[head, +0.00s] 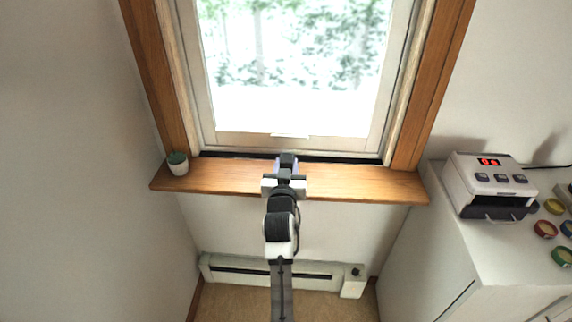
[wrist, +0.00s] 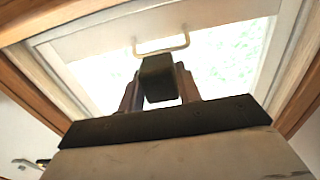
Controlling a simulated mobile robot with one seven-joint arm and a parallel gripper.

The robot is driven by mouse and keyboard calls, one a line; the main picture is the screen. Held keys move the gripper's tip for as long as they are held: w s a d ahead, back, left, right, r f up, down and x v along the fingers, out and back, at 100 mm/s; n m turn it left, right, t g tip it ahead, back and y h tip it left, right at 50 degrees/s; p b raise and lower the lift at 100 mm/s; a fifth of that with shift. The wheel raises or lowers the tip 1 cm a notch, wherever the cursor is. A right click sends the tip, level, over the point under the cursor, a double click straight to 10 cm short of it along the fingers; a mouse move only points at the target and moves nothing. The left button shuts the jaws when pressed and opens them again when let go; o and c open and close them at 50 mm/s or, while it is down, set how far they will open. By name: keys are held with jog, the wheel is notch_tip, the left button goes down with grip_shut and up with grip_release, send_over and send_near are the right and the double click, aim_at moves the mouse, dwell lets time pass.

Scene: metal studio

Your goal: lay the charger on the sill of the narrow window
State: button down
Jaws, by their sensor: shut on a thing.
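My gripper (wrist: 160,92) is shut on a dark, blocky thing, the charger (wrist: 157,78), in the wrist view. In the head view my gripper (head: 286,173) is over the middle of the wooden window sill (head: 350,184), close to the window. The charger (head: 287,159) shows there as a small dark shape at the gripper's far end, partly hidden by it. I cannot tell whether the charger touches the sill. The narrow window (head: 290,110) is shut, with a pale frame, and its handle (wrist: 162,45) shows just beyond the charger in the wrist view.
A small potted plant (head: 178,163) stands at the sill's left end. A white cabinet (head: 440,250) at the right bears a device with a red display (head: 490,185) and several coloured round things. A heater (head: 300,273) runs below.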

jog(key=shift+f+b, duration=1.85)
jog(key=shift+f, duration=1)
jog(key=c, duration=0.9)
grip_release()
jog(key=shift+s, duration=0.1)
jog(key=s+b, duration=0.3)
jog(key=s, duration=1)
jog(key=shift+s, duration=0.35)
